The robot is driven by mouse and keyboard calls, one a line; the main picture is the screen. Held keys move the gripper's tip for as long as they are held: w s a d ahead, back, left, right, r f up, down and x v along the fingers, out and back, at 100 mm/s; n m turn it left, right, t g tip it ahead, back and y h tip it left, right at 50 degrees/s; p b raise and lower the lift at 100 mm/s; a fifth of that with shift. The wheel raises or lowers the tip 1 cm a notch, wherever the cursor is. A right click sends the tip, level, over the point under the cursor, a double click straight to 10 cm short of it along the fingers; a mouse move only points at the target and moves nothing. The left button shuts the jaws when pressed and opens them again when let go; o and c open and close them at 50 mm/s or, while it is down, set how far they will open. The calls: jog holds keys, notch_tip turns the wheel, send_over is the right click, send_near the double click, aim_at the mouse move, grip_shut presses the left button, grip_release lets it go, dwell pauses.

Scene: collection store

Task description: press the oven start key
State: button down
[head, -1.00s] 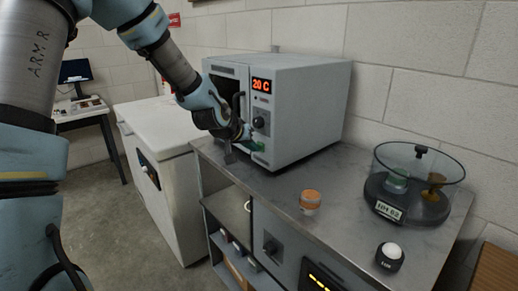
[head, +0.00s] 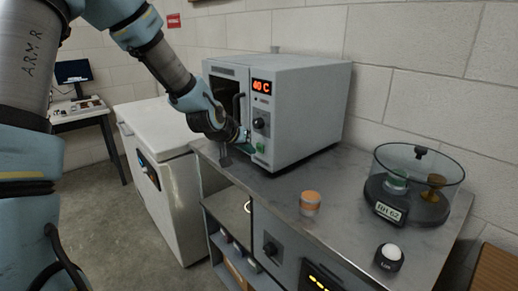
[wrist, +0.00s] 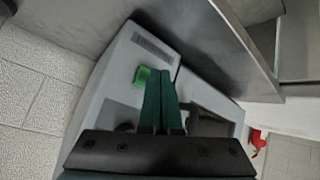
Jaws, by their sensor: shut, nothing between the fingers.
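The grey oven (head: 305,115) stands on the bench, its red display (head: 261,86) reading about 40 C. A dark knob (head: 260,124) is on its front panel, with the green start key (head: 260,148) below it. My gripper (head: 243,138) is shut and empty in front of the oven, just left of the key in the head view. In the wrist view the green fingers (wrist: 161,72) of my gripper lie right beside the green key (wrist: 143,76); I cannot tell whether they touch it. The oven also shows in the wrist view (wrist: 118,85).
An orange-lidded jar (head: 310,203), a round clear-lidded vessel (head: 420,180) and a small dark pot with a white ball (head: 389,257) stand on the bench (head: 350,215). A white chest (head: 165,130) is left of the bench. The bench front between oven and jar is clear.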

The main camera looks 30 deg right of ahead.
jog(key=shift+a, duration=0.1)
jog(key=shift+s+a+p, duration=0.25)
jog(key=shift+a+p, duration=0.15)
jog(key=shift+a, duration=0.8)
jog(key=shift+s+a+p, duration=0.25)
jog(key=shift+a+p, duration=0.15)
jog(key=shift+a, duration=0.8)
